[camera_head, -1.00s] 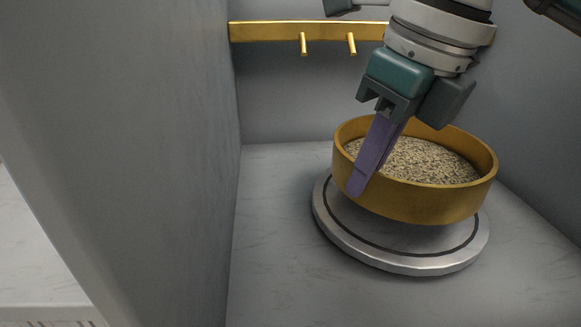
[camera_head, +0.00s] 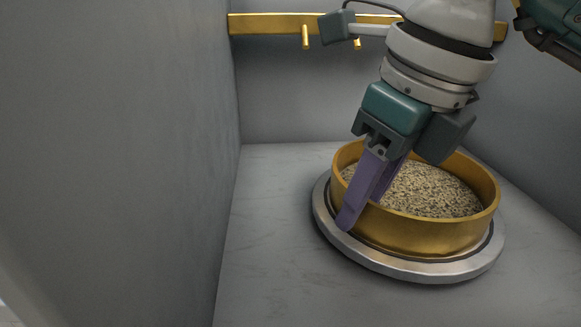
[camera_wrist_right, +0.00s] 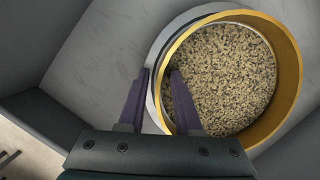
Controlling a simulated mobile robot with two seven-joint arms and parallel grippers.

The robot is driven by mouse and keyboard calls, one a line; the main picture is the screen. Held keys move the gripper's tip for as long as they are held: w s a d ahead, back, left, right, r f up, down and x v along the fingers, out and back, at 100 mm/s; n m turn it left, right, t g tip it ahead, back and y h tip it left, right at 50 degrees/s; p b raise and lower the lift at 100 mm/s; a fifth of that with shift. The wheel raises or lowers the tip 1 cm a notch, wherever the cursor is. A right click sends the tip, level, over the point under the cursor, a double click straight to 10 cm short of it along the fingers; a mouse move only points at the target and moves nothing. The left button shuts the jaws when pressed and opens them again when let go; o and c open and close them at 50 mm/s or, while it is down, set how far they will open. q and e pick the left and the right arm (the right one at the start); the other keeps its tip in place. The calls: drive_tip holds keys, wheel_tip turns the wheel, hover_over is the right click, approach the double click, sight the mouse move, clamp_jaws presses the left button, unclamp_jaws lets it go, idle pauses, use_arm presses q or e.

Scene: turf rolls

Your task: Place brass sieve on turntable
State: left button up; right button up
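The brass sieve (camera_head: 425,235), a round golden ring filled with speckled grains, sits level on the turntable (camera_head: 385,262), a pale grey disc with a dark ring line. It looks seated on the disc, roughly centred. My right gripper (camera_head: 366,205) is open at the sieve's left wall, one purple finger outside the rim and the other inside. In the right wrist view the fingers (camera_wrist_right: 160,78) stand apart on either side of the sieve's rim (camera_wrist_right: 288,50), with gaps showing. My left gripper is not in view.
A brass rail (camera_head: 270,24) with pegs runs along the back wall. A grey wall (camera_head: 120,150) stands close on the left, another on the right. The grey counter (camera_head: 265,240) left of the turntable is clear.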

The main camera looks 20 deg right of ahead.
drive_tip(key=shift+r, duration=0.1)
drive_tip(key=shift+r, duration=0.25)
drive_tip(key=p+v, duration=0.2)
drive_tip(key=v, duration=0.9)
drive_tip(key=shift+r+p, duration=0.2)
drive_tip(key=shift+p, duration=0.2)
drive_tip(key=shift+d, duration=0.1)
drive_tip(key=shift+s, duration=0.1)
